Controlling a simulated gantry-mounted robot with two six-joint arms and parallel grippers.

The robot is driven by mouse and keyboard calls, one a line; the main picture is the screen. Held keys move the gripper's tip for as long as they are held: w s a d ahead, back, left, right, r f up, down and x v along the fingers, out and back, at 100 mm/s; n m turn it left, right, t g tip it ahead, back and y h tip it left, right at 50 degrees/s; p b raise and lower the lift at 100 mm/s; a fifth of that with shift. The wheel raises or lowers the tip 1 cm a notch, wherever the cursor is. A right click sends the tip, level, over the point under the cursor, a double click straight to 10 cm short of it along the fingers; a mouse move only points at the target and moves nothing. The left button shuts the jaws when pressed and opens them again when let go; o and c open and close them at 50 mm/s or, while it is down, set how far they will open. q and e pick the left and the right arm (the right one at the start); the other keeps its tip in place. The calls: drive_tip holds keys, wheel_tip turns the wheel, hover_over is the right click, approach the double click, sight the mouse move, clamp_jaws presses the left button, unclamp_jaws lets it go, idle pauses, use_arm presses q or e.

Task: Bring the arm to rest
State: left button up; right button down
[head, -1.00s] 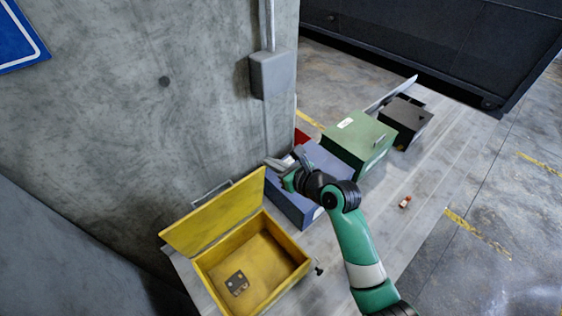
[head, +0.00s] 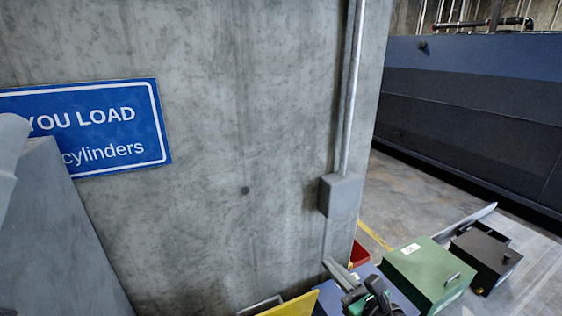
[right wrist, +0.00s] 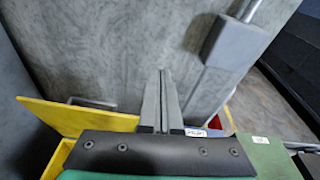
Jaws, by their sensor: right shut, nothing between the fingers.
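My right gripper (head: 332,268) shows at the bottom of the head view, in front of the blue box (head: 362,272) and to the left of the green box. In the right wrist view its two fingers (right wrist: 161,90) point up side by side, shut, with nothing between them. Most of my right arm is below the head view's edge. My left gripper is in neither view.
A yellow lid (head: 292,305), a red box (head: 360,254), a green box (head: 428,272) and a black box (head: 486,258) stand along the bottom. Behind are a concrete wall (head: 240,130), a grey wall box (head: 341,196) and a blue sign (head: 120,125).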

drive_tip(key=s+r+n+t, duration=0.2)
drive_tip(key=s+r+n, duration=0.15)
drive_tip(key=r, duration=0.45)
drive_tip(key=s+d+r+n+t, duration=0.1)
drive_tip(key=s+r+n+t, duration=0.2)
drive_tip(key=r, duration=0.5)
drive_tip(key=s+r+n+t, duration=0.2)
drive_tip(key=r+n, duration=0.3)
drive_tip(key=r, duration=0.4)
drive_tip(key=s+d+r+n+t+h, duration=0.25)
drive_tip(key=s+r+n, duration=0.4)
drive_tip(key=n, duration=0.35)
drive_tip(key=s+d+r+n+t+h, duration=0.25)
drive_tip(key=s+r+n, duration=0.35)
drive_tip(key=n, duration=0.4)
wheel_tip(320, 180, down, 37)
drive_tip(key=s+y+b, duration=0.1)
drive_tip(key=b, duration=3.4)
drive_tip(key=shift+a+t+b, duration=0.25)
drive_tip(key=shift+t+b, duration=0.05)
drive_tip(key=shift+t, duration=0.1)
